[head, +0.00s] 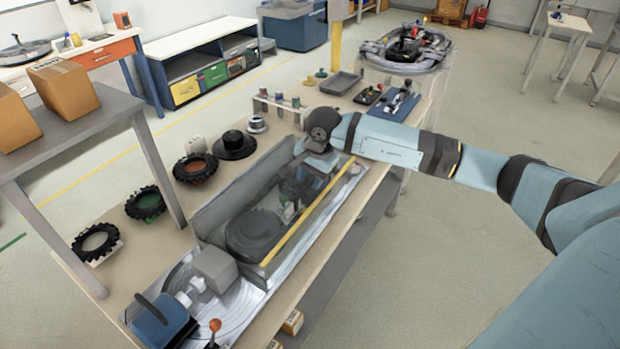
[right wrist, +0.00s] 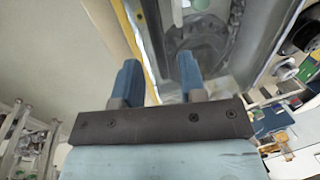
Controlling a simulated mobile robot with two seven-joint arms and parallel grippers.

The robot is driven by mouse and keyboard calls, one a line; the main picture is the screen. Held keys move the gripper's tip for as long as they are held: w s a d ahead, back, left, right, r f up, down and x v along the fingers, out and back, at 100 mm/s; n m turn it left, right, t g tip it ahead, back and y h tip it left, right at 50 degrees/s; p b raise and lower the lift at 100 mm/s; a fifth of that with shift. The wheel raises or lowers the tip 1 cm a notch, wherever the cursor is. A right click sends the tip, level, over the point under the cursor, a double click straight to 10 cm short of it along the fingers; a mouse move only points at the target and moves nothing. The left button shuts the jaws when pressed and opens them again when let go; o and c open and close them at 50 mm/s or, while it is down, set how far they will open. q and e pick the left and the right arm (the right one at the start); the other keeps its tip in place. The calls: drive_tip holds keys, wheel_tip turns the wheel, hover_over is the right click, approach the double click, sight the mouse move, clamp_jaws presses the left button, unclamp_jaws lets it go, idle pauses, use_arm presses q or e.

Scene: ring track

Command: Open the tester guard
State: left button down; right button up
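The tester (head: 215,265) is a long bench machine with a dark round wheel (head: 252,232) inside. Its guard (head: 325,205) is a see-through panel with a yellow edge strip (head: 300,225), and it appears to be down over the wheel. My right arm reaches in from the right to the guard's far end, where my right gripper (head: 316,150) is largely hidden behind its own wrist. In the right wrist view the right gripper (right wrist: 158,62) is open, with blue fingers apart and the yellow strip (right wrist: 150,82) showing between them. I cannot tell whether they touch it. My left gripper is out of view.
Several black tyres (head: 146,203) and a black disc (head: 234,146) lie along the bench's left side. A grey table with cardboard boxes (head: 62,92) stands at the left. A blue box (head: 158,318) and a red-knobbed lever (head: 214,326) are at the near end.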

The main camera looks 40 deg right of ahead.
drive_tip(key=shift+w+f, duration=0.15)
drive_tip(key=shift+f, duration=0.6)
clamp_jaws()
drive_tip(key=shift+r, duration=0.1)
